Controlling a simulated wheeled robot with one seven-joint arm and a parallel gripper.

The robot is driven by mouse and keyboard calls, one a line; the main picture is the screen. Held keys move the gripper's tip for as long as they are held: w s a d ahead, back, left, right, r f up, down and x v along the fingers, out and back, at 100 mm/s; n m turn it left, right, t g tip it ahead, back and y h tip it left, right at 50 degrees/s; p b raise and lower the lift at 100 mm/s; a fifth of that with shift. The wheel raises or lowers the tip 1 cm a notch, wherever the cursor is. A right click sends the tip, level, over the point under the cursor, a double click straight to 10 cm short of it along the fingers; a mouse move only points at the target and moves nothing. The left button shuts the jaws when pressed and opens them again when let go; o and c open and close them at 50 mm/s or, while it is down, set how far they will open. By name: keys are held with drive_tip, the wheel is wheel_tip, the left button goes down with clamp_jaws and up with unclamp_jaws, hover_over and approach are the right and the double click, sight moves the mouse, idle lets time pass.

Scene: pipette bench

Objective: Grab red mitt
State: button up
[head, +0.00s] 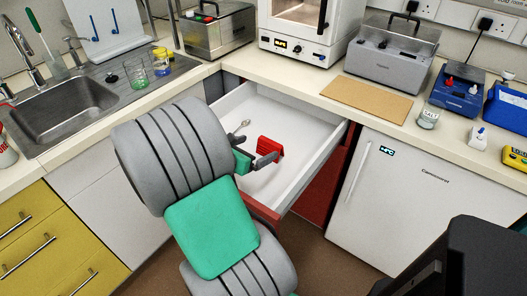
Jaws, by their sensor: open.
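A small red thing (270,146), which looks like the red mitt, lies in the open white drawer (293,189). Part of it is hidden behind my gripper. My gripper (257,162) is over the drawer, its dark fingers apart and right beside the red thing. I cannot tell whether they touch it. My grey and green arm covers the drawer's left and front side.
A metal utensil (240,130) lies in the drawer, left of the red thing. The drawer's right wall (322,163) stands close by. A brown board (367,99) lies on the counter above a white fridge (410,200). A sink (65,110) is at left.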

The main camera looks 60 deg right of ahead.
sight(272, 141)
drive_tip(key=b+x, duration=0.1)
drive_tip(key=x, duration=1.1)
drive_tip(key=shift+w+b, duration=0.1)
drive_tip(key=shift+b, duration=0.2)
drive_tip(key=shift+c, duration=0.2)
drive_tip(key=c, duration=1.3)
drive_tip(key=shift+o, duration=0.2)
